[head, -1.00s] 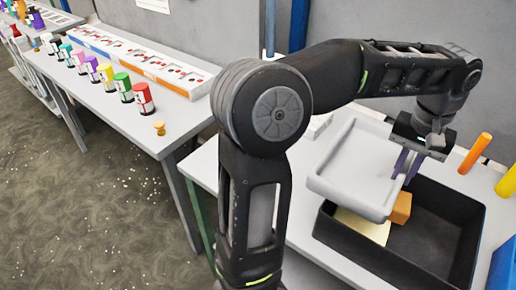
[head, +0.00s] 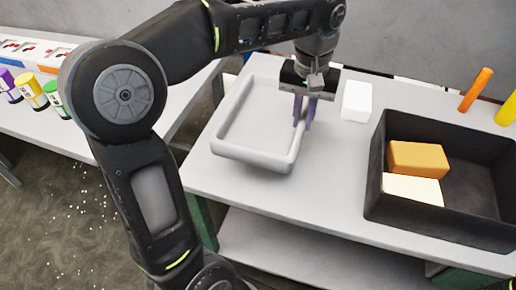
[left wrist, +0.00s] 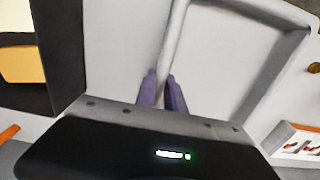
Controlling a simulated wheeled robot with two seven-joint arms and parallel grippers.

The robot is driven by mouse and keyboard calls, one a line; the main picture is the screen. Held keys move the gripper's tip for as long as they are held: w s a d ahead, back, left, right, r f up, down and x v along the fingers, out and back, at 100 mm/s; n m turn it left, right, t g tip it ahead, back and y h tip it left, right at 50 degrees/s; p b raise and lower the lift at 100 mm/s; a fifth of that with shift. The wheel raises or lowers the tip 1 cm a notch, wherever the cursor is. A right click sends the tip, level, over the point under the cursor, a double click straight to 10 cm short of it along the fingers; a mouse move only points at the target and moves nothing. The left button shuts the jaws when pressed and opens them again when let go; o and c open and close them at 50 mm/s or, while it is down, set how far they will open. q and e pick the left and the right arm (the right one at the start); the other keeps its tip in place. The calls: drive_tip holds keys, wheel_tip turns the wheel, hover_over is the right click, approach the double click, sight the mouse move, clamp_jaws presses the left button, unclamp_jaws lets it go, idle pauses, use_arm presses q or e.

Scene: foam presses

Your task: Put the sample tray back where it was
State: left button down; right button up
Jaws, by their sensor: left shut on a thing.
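The sample tray (head: 250,120) is a shallow pale grey tray with a raised rim. In the head view it is over the left part of the grey table, left of the black bin. My left gripper (head: 304,122) is shut on its right rim, with a purple finger on each side of the wall. The left wrist view shows the same grip (left wrist: 164,92) on the rim of the tray (left wrist: 225,50). I cannot tell whether the tray's underside touches the table. My right gripper is not in view.
A black bin (head: 375,178) holds an orange block (head: 418,159) and a cream block (head: 412,189). A white block (head: 356,101) stands between tray and bin. Orange (head: 476,89) and yellow (head: 507,110) cylinders stand behind the bin. Another table (head: 60,135) with coloured bottles is at left.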

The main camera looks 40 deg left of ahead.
use_arm(q)
wheel_tip(320, 180, down, 4)
drive_tip(key=b, duration=0.3)
drive_tip(key=shift+r, duration=0.15)
wheel_tip(320, 180, down, 2)
drive_tip(key=shift+p, duration=0.45)
drive_tip(key=shift+f, duration=0.3)
drive_tip(key=shift+f, duration=1.9)
